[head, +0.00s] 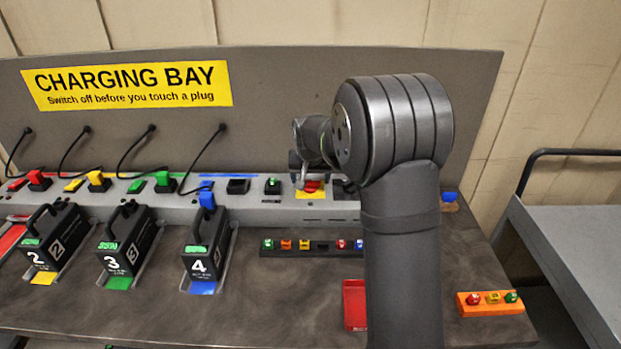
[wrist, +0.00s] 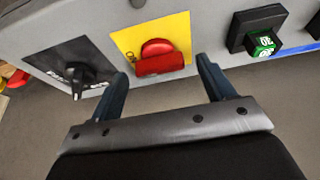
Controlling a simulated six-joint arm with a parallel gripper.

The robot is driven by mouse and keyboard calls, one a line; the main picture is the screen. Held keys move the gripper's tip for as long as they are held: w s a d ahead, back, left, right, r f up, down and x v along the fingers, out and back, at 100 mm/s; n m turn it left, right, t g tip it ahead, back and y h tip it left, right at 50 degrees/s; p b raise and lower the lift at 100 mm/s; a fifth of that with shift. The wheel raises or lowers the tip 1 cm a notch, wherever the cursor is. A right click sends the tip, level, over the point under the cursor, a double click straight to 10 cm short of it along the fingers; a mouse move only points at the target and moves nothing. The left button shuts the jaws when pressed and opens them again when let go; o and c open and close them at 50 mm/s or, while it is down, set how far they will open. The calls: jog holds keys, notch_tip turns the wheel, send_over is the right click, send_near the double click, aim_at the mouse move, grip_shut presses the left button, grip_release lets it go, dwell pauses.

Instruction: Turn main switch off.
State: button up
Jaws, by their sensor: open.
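A red switch (wrist: 160,63) with a raised grip bar sits on a yellow plate (wrist: 180,30) on the grey panel; it looks like the main switch. Its bar lies nearly level across the wrist view. In the head view the red switch (head: 313,186) shows partly behind my gripper (head: 303,184). In the wrist view my gripper (wrist: 162,70) is open, with one finger on each side of the red switch. The fingers seem apart from it; whether the tips reach past the bar I cannot tell.
A black rotary knob (wrist: 78,78) is left of the yellow plate, and a black housing with a green button (wrist: 263,44) is right. Batteries (head: 205,250) stand in bays at the left. A button strip (head: 325,245) and red tray (head: 355,305) lie in front.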

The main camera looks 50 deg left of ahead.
jog(key=shift+w+a+f, duration=0.1)
jog(key=shift+f, duration=0.2)
jog(key=c, duration=1)
